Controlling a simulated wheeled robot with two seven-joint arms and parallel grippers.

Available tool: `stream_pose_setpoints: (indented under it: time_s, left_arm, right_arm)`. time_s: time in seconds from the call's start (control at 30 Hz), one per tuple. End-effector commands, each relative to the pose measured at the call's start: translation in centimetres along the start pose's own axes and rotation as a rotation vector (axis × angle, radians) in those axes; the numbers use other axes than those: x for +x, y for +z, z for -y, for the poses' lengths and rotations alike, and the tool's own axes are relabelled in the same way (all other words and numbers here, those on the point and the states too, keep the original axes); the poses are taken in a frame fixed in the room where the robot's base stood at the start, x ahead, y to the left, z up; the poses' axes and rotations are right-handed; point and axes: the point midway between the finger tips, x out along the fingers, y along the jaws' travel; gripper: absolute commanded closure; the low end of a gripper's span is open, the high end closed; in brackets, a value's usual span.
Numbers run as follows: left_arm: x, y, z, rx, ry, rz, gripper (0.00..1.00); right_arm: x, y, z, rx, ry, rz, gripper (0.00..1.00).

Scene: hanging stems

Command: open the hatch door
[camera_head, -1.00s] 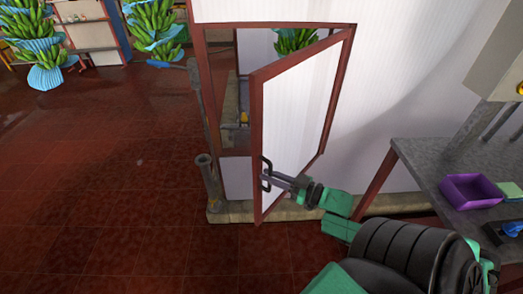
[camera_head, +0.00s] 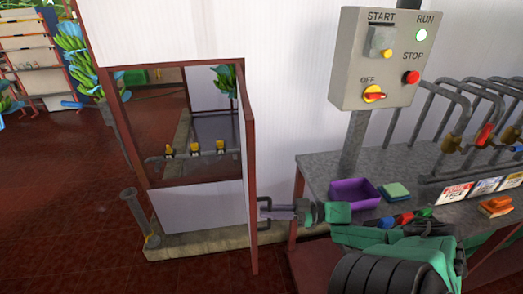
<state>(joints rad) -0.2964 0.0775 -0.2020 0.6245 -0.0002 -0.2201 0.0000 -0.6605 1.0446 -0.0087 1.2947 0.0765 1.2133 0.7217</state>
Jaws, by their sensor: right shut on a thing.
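The hatch door (camera_head: 249,150) is a panel with a dark red frame. It stands swung out from the wall and shows nearly edge-on. The hatch opening (camera_head: 195,125) to its left is clear to see through. My right gripper (camera_head: 268,208) is shut on the door's dark handle (camera_head: 264,213), low on the door's right face. The right arm comes in from the lower right. My left gripper is not in view.
A grey bench (camera_head: 320,172) stands close on the right, with a purple tray (camera_head: 355,192) and a green pad (camera_head: 396,192). A control box (camera_head: 380,60) is above it. A short post (camera_head: 138,215) stands left of the hatch. Open red floor lies at left.

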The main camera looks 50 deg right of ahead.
Motion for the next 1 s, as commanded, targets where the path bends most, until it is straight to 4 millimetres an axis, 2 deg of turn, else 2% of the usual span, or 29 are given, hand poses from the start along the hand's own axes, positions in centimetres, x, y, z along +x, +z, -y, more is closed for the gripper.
stream_pose_setpoints:
  time_s: [0.2,0.57,0.6,0.63,0.67,1.0]
  left_arm:
    - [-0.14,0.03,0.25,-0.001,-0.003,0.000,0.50]
    - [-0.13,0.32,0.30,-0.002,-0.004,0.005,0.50]
    - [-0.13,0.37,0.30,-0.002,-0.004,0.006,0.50]
    - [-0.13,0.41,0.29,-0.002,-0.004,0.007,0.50]
    - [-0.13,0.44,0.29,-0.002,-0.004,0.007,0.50]
    - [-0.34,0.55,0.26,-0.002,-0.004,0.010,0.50]
  right_arm:
    - [-0.95,0.42,-0.19,0.006,-0.001,0.009,1.00]
    - [-1.02,0.44,-0.25,0.005,0.000,0.009,1.00]
    - [-1.02,0.43,-0.26,0.005,0.000,0.009,0.71]
    - [-1.01,0.40,-0.27,0.005,0.000,0.009,0.60]
    - [-1.01,0.37,-0.29,0.004,0.000,0.008,0.53]
    - [-0.96,-0.14,-0.40,0.001,0.001,0.003,0.53]
